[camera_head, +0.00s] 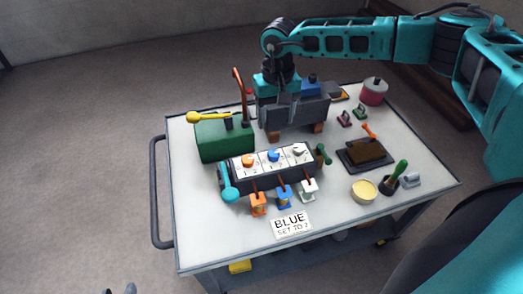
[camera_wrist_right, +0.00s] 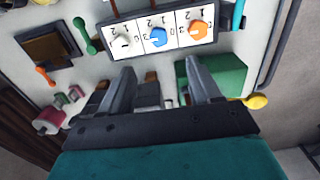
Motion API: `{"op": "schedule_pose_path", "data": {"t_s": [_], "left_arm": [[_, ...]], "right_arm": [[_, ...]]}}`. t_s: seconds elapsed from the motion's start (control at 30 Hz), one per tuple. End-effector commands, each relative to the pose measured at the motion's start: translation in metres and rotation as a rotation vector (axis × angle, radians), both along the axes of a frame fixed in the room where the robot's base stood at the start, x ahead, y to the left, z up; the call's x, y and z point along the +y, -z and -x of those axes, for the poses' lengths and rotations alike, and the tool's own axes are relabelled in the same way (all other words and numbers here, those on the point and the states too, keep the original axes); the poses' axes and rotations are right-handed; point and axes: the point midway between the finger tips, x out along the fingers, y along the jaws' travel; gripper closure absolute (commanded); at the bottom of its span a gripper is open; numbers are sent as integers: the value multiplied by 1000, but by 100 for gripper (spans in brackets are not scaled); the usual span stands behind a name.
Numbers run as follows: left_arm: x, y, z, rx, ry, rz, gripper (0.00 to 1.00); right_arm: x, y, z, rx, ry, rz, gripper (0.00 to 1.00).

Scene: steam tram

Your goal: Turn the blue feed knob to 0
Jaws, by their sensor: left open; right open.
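The blue feed knob (camera_head: 274,155) sits in the middle of a white numbered panel on a dark box, between an orange knob (camera_head: 249,160) and a white knob (camera_head: 298,150). The blue knob also shows in the right wrist view (camera_wrist_right: 157,37), with digits around it; its exact setting is too small to tell. My right gripper (camera_head: 284,108) is open, pointing down behind the panel. In its wrist view, its fingertips (camera_wrist_right: 159,68) are apart and empty, with the blue knob beyond them. My left gripper (camera_head: 120,291) barely shows at the bottom left edge, its tips apart.
A green box (camera_head: 220,139) with a yellow-ended lever and a dark grey block (camera_head: 290,117) stand behind the panel. Orange, blue and white levers stand before it. A card (camera_head: 291,225) reads "BLUE SET TO", last character unclear. The trolley's front left (camera_head: 205,235) is clear.

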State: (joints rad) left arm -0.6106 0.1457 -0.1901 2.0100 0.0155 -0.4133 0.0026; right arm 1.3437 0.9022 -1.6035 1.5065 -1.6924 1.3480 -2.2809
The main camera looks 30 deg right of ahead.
Motion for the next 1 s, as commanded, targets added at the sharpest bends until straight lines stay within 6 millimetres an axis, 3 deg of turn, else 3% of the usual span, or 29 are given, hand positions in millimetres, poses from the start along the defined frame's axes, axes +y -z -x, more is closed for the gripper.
{"op": "schedule_pose_path", "data": {"t_s": [0.17, 0.6, 0.8, 1.0], "left_arm": [[0, 1, -1, -3, 1, 0, 57], [-6, 7, -3, -2, 12, 9, 57], [-8, 5, -4, -6, 16, 14, 57], [-8, 5, -5, -8, 16, 14, 57]], "right_arm": [[-4, 16, 0, 4, -8, 15, 37], [-3, 103, 0, 2, -6, 11, 37], [-3, 123, 0, 0, -7, 9, 37], [-3, 127, 0, -2, -6, 9, 37]]}}
